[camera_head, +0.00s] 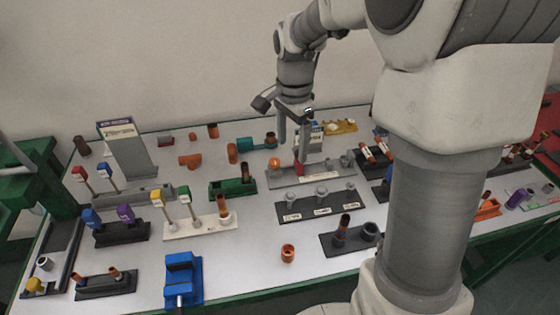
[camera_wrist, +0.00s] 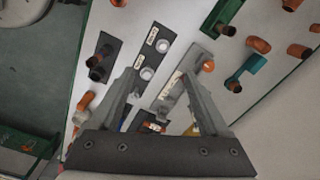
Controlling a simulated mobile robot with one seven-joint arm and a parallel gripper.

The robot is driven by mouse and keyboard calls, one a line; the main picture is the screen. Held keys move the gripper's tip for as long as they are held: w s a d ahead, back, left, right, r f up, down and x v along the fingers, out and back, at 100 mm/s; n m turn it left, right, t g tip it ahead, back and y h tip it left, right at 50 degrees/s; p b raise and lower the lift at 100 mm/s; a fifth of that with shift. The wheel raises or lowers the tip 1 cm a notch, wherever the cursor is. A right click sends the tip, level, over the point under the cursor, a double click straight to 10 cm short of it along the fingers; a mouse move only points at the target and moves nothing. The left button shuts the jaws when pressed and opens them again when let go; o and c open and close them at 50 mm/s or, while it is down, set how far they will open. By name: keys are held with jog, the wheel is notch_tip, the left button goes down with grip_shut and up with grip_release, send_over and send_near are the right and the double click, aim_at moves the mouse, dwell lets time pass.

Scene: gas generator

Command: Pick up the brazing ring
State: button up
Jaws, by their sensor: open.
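I cannot pick out the brazing ring for certain; no thin ring is clear at this size. My gripper (camera_head: 293,148) is open with its fingers pointing down, over the grey rack (camera_head: 325,178) at the middle of the table. The rack carries an orange rounded piece (camera_head: 274,162) at its left end and a small red piece close to the fingers. In the wrist view my gripper (camera_wrist: 160,76) has its two fingers spread, with nothing seen held between them. The grey rack (camera_wrist: 173,88) shows between and beyond the fingers, with the orange piece (camera_wrist: 208,66) near its far end.
A dark labelled rack with grey pegs (camera_head: 322,204) lies in front of the grey rack. A green holder (camera_head: 232,188) and a teal fitting (camera_head: 256,144) are to the left. A copper cup (camera_head: 288,253) stands near the front, with bare table around it. A blue vise (camera_head: 183,277) is at front left.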

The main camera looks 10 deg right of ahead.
jog(key=w+f, duration=0.1)
jog(key=b, duration=0.1)
send_over(290, 195)
notch_tip(290, 195, down, 12)
jog(key=shift+a+r, duration=0.1)
jog(key=shift+r, duration=0.1)
jog(key=shift+f+b, duration=0.35)
jog(key=shift+f, duration=2.45)
jog(key=shift+f+b, duration=0.25)
jog(key=shift+b, duration=0.05)
jog(key=c, duration=0.9)
